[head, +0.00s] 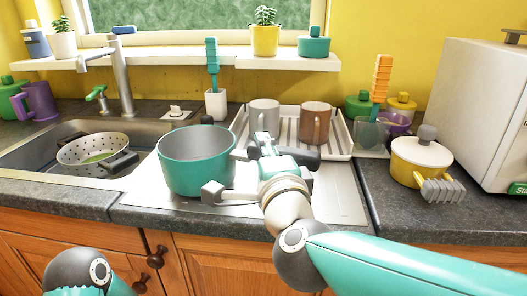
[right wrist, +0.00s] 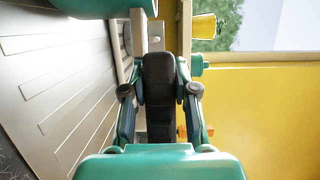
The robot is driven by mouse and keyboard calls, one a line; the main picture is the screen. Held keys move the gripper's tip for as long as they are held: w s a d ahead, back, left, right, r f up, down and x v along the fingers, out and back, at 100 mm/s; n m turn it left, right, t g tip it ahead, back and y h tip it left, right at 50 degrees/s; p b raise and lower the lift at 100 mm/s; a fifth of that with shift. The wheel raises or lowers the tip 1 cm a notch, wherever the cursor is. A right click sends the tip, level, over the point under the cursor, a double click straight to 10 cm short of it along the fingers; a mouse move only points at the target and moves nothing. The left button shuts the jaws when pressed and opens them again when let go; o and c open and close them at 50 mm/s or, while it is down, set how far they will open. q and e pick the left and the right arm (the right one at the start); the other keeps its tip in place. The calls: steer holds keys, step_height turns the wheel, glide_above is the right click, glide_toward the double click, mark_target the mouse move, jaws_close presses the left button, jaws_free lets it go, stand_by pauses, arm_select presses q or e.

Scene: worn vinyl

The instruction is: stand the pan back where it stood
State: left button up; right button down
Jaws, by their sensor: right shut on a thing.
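The teal pan (head: 196,163), grey inside, is upright over the pale ribbed drainboard (head: 338,196) right of the sink. I cannot tell whether its base touches the board. My right gripper (head: 266,150) is to the right of the pan and shut on its dark handle. In the right wrist view, the handle (right wrist: 159,80) lies between the two fingers, and a teal edge of the pan (right wrist: 105,6) shows at the top. My left gripper is out of view; only part of my left arm shows at the bottom left.
A white rack (head: 342,142) with a grey mug (head: 264,114) and a brown mug (head: 315,122) stands behind. A colander (head: 92,153) is in the sink. A yellow pot (head: 420,160) and a white appliance (head: 478,105) stand at the right. The drainboard's front right is clear.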

steer(key=shift+f+b, duration=0.7)
steer(key=shift+b, duration=0.05)
stand_by(0.6)
steer(key=c, duration=0.8)
jaws_free()
steer(key=shift+f, duration=0.2)
steer(key=shift+s+r, duration=0.1)
steer(key=shift+s+d, duration=0.1)
steer(key=shift+s, duration=0.35)
steer(key=shift+v, duration=3.5)
